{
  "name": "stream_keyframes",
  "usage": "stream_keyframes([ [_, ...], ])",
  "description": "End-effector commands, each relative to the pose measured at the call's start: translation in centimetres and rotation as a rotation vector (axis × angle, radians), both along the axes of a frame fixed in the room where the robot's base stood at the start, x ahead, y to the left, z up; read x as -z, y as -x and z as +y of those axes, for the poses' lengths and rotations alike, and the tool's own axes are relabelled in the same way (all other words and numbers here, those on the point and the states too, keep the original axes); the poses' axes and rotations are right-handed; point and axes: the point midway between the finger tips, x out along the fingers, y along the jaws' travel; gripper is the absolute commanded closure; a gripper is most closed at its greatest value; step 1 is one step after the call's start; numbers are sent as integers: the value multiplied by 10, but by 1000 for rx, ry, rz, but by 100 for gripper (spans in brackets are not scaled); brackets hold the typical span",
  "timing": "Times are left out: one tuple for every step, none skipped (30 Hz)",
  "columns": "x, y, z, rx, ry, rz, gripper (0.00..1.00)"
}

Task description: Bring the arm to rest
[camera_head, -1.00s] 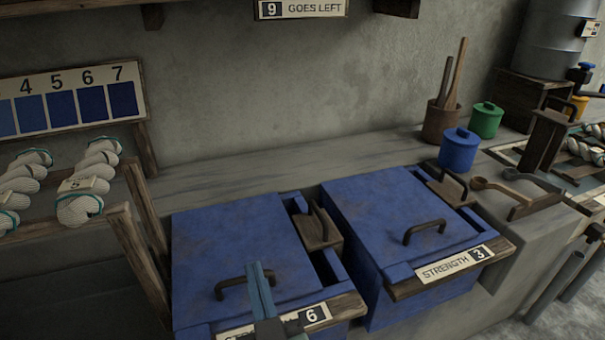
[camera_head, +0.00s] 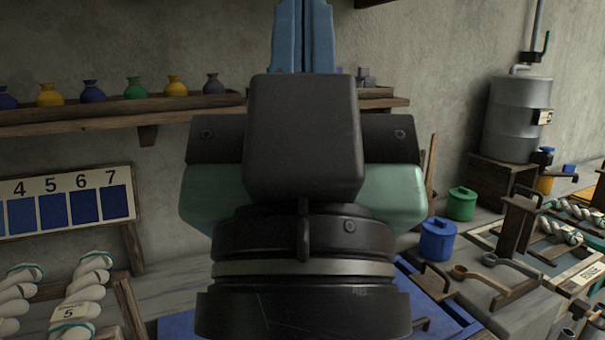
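My gripper (camera_head: 303,36) is large in the middle of the head view, close to the camera and pointing up. Its two blue fingers stand side by side with no clear gap, and their tips are cut off by the top edge. I see nothing held between them. The dark wrist and green-sided gripper body hide much of the bench and the middle of the shelf.
A wall shelf (camera_head: 60,125) with several small coloured bottles is behind. Blue vats (camera_head: 180,326) are mostly hidden below. A blue pot (camera_head: 438,240), green pot (camera_head: 461,204) and metal drum (camera_head: 516,118) stand right.

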Motion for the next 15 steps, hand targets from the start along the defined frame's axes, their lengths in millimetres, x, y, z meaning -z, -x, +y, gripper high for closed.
stream_keyframes([
  [-30,0,0,-1,1,1,100],
  [-40,0,0,-1,1,1,100],
  [-52,0,0,-1,1,1,100],
  [-61,0,0,-1,1,1,100],
  [-70,-1,0,-1,1,1,100],
  [-83,-1,0,-1,1,1,100],
  [-92,-1,1,-1,1,2,100],
  [-100,-1,1,-1,1,2,100],
  [-112,-1,1,-1,1,2,100],
  [-120,-1,1,-1,1,2,100],
  [-127,-1,1,-1,1,2,100],
  [-136,-1,1,-1,1,2,100],
  [-142,-1,1,-1,1,2,100],
  [-148,-1,1,-2,2,2,100],
  [-154,-1,1,-2,2,2,100],
])
